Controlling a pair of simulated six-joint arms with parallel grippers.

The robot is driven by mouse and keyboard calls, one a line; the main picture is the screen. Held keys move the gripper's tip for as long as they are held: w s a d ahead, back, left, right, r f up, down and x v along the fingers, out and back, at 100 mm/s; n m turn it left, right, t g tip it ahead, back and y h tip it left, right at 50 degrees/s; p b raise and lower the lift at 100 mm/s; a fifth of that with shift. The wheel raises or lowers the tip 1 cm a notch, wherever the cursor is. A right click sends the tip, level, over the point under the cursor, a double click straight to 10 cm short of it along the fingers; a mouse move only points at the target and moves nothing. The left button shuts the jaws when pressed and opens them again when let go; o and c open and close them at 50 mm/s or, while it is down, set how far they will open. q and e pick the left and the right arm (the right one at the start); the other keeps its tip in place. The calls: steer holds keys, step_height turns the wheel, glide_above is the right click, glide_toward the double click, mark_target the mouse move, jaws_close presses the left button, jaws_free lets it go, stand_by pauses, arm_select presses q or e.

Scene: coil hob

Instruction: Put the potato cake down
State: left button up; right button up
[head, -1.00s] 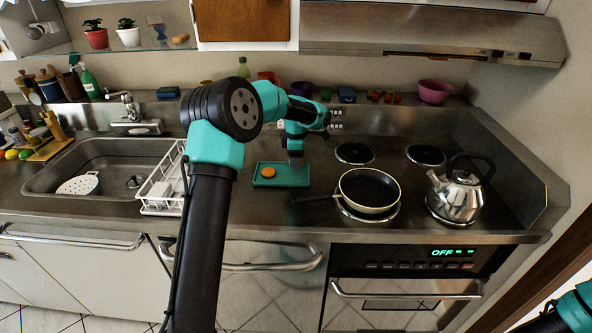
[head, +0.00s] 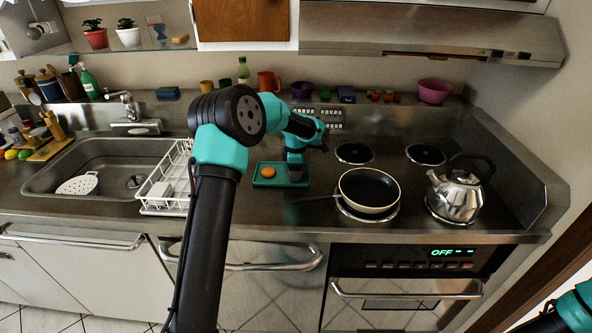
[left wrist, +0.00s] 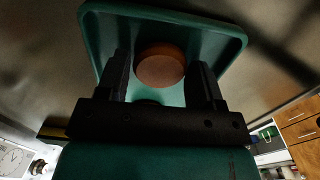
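The potato cake (head: 268,172) is a round orange-brown disc lying on a green rectangular tray (head: 259,183) on the counter, left of the frying pan. My left gripper (head: 295,180) is low over the right part of the tray, to the right of the cake in the head view. In the left wrist view its two dark fingers (left wrist: 160,60) stand wide apart. The cake (left wrist: 160,70) shows in the gap between them, over the green tray (left wrist: 215,22), and the fingers do not appear closed on it. My right gripper is out of view; only part of that arm shows at bottom right.
A frying pan (head: 369,188) sits on the front left coil, its handle pointing left towards the tray. A steel kettle (head: 459,195) stands on the front right coil. A white dish rack (head: 163,185) is left of my left arm, beside the sink (head: 95,165). The rear coils are empty.

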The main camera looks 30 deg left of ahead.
arm_select(q)
steer(key=o, duration=0.3)
step_height(320, 180, up, 12)
steer(key=shift+r, duration=0.2)
stand_by(0.6)
